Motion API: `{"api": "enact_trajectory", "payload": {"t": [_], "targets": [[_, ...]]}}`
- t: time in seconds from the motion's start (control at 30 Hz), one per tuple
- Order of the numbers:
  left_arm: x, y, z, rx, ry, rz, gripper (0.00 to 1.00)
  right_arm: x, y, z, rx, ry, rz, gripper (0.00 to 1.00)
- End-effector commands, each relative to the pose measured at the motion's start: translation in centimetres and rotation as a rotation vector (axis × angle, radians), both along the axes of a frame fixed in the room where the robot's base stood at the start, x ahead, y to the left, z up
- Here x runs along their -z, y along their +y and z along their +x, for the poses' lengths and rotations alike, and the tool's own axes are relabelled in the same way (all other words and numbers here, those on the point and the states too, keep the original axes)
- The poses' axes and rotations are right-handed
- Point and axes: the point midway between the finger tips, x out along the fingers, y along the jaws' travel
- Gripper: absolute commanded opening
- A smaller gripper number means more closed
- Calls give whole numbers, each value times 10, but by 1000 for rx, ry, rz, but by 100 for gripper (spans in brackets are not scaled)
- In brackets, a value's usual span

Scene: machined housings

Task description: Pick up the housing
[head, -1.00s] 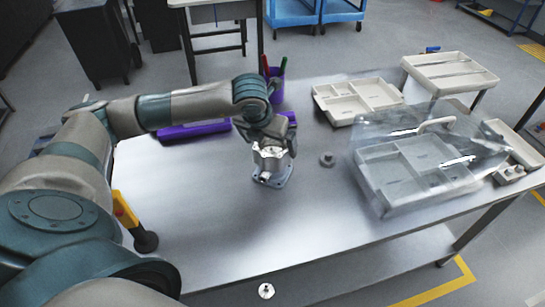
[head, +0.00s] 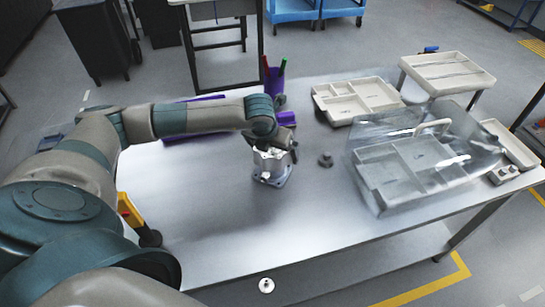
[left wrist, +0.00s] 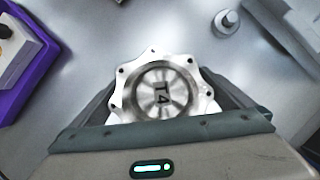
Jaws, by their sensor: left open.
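The housing (head: 270,178) is a silvery machined part standing upright on a flanged base on the metal table. In the left wrist view its scalloped round top (left wrist: 158,88), marked T4, faces the camera. My left gripper (head: 270,147) is directly above and around the top of the housing, pointing down. In the left wrist view its open fingers lie on both sides of the round top. I cannot tell whether they touch it. The lower body is hidden in that view. My right gripper is in neither view.
A clear-covered divided tray (head: 385,190) and a pale divided tray (head: 335,112) lie farther right. A purple pen cup (head: 274,80) stands behind. The table front is clear.

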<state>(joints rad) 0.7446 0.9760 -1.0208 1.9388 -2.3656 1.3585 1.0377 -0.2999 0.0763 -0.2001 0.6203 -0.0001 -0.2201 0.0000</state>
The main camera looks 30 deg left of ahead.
Motion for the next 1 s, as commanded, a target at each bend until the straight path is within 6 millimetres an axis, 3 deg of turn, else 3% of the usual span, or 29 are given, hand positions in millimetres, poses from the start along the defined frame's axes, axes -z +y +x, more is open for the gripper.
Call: {"api": "enact_trajectory", "payload": {"t": [0.5, 0.57, 0.8, 1.0], "targets": [[4, 0, 2, 0, -1, -1, 100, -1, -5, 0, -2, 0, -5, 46], [3, 0, 2, 0, -1, -1, 90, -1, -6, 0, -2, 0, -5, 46], [1, 0, 3, 0, -5, -1, 36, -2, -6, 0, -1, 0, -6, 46], [1, 0, 3, 0, -5, -1, 36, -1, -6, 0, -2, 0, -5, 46]]}}
